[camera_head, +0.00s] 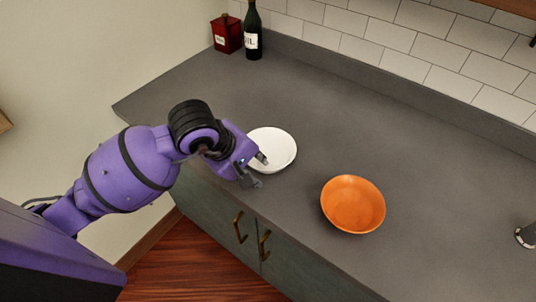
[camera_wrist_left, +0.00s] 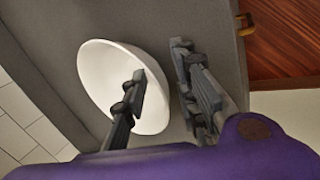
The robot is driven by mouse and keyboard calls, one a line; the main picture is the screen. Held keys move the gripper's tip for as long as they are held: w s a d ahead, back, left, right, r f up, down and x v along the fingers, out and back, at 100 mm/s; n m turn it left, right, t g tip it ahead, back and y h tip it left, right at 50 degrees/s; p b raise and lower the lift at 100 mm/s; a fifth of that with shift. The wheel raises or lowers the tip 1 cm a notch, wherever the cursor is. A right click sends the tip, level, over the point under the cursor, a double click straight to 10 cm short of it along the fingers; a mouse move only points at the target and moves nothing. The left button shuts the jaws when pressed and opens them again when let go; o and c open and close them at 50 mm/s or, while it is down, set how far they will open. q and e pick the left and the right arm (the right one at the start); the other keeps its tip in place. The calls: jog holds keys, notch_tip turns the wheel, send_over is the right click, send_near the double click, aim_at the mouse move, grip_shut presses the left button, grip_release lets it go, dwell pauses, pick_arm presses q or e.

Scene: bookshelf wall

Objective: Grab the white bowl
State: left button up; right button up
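The white bowl (camera_head: 279,146) stands upright on the grey counter, just past my left gripper (camera_head: 259,172). In the left wrist view the white bowl (camera_wrist_left: 98,68) shows its hollow inside. My left gripper (camera_wrist_left: 160,62) is open there, with one finger over the bowl's inside and the other outside its near rim. The rim lies between the fingers. I cannot tell whether either finger touches the bowl. The gripper hides part of the bowl's near left side in the head view. My right gripper is not in view.
An orange bowl (camera_head: 353,204) stands to the right on the grey counter (camera_head: 420,190). A dark bottle (camera_head: 252,36) and a red box (camera_head: 226,34) stand at the back left by the tiled wall. Cabinet doors with handles (camera_head: 264,245) lie below the front edge.

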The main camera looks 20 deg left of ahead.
pick_arm(q)
grip_shut()
jog(key=shift+r, duration=0.1)
